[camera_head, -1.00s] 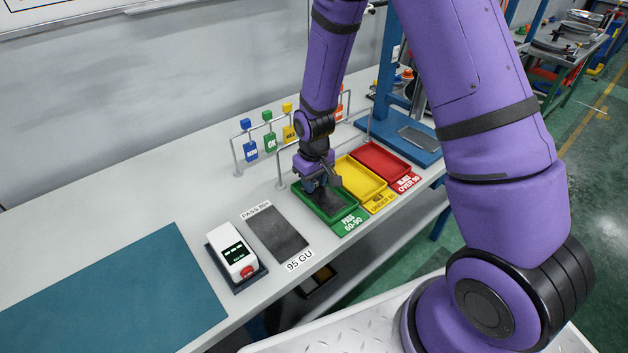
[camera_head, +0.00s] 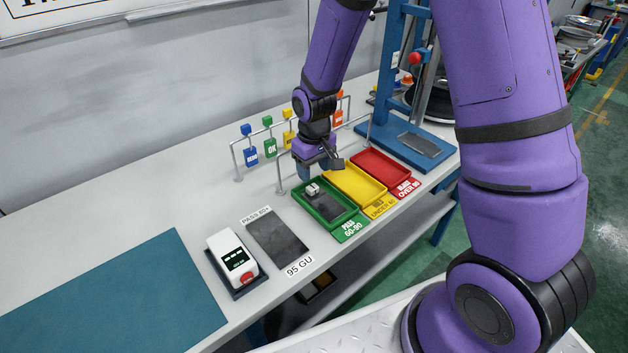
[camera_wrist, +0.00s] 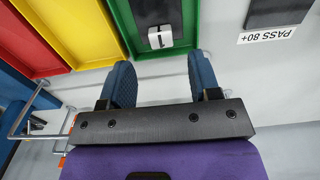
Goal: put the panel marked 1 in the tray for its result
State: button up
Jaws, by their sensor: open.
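My gripper (camera_head: 318,172) is above the back edge of the green tray, apart from the panel. In the wrist view my gripper (camera_wrist: 160,75) has its two blue fingers spread with nothing between them.
The yellow tray (camera_head: 341,187) and red tray (camera_head: 363,167) to the right look empty. A grey 95 GU plate (camera_head: 277,243) and a white meter (camera_head: 233,257) stand to the left. A rail with coloured tags (camera_head: 268,146) runs behind.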

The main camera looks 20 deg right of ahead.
notch_tip(320, 180, up, 6)
jog(key=r, duration=0.1)
notch_tip(320, 180, up, 16)
jog(key=m+t, duration=0.2)
send_over(315, 189)
jog(key=s+d, duration=0.5)
jog(key=s, duration=0.3)
jog(key=s+d+r+t, duration=0.1)
jog(key=s+r, duration=0.3)
jog(key=s, duration=0.4)
jog(key=s+d+r+m+t, duration=0.1)
jog(key=s+r, duration=0.3)
jog(key=s, duration=0.4)
jog(key=shift+s+d+r+m+t, duration=0.3)
jog(key=shift+d+t, duration=0.2)
jog(key=shift+t, duration=0.1)
